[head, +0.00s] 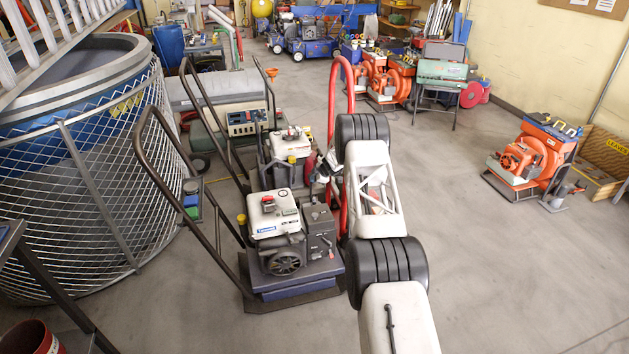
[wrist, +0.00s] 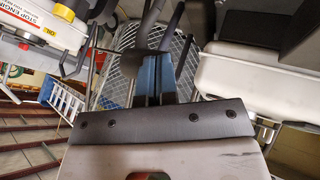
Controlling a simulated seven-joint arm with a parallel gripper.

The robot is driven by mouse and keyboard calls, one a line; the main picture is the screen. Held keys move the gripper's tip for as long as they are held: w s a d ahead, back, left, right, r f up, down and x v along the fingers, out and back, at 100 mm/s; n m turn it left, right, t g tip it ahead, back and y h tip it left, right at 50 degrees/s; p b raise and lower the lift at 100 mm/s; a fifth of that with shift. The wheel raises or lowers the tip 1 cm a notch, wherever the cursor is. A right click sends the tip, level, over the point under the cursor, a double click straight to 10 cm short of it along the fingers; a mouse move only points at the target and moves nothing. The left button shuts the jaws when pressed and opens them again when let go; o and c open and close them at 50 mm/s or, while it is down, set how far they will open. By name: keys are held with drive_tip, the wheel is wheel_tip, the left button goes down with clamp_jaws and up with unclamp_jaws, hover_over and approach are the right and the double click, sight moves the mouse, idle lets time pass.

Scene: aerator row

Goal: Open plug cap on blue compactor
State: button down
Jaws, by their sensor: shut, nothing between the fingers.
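The blue compactor (head: 283,284) stands left of my arm in the head view, with a dark blue base, white tank and grey engine. A red cap (head: 267,198) sits on its white top and a yellow cap (head: 241,218) is at its left side. I cannot tell which part is the plug cap, or whether it is open. In the wrist view my gripper (wrist: 155,78) has its blue-and-black fingers together, with nothing between them. In the head view the gripper is small and partly hidden near the red tube, right of the machines.
A similar white-topped machine (head: 291,144) stands directly behind the compactor. A mesh-fenced tub (head: 75,190) is at the left. An orange machine (head: 533,158) stands at the right. The floor (head: 500,270) at the lower right is clear. A white machine housing (wrist: 90,25) fills the wrist view's upper left.

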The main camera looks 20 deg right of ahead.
drive_tip(key=shift+w+r, duration=0.1)
drive_tip(key=shift+w, duration=0.1)
drive_tip(key=shift+w+r+g, duration=0.2)
drive_tip(key=shift+w+g, duration=0.1)
drive_tip(key=shift+w, duration=0.4)
drive_tip(key=shift+w+r+g, duration=0.2)
drive_tip(key=shift+w+g, duration=0.1)
drive_tip(key=shift+w, duration=0.35)
drive_tip(key=shift+s+f, duration=0.1)
drive_tip(key=shift+s, duration=0.05)
drive_tip(key=shift+s+f, duration=0.3)
drive_tip(key=shift+s, duration=0.25)
drive_tip(key=shift+s, duration=0.25)
drive_tip(key=a+v, duration=0.1)
drive_tip(key=v, duration=1)
drive_tip(key=shift+s+d+r, duration=0.25)
drive_tip(key=shift+s+r, duration=0.2)
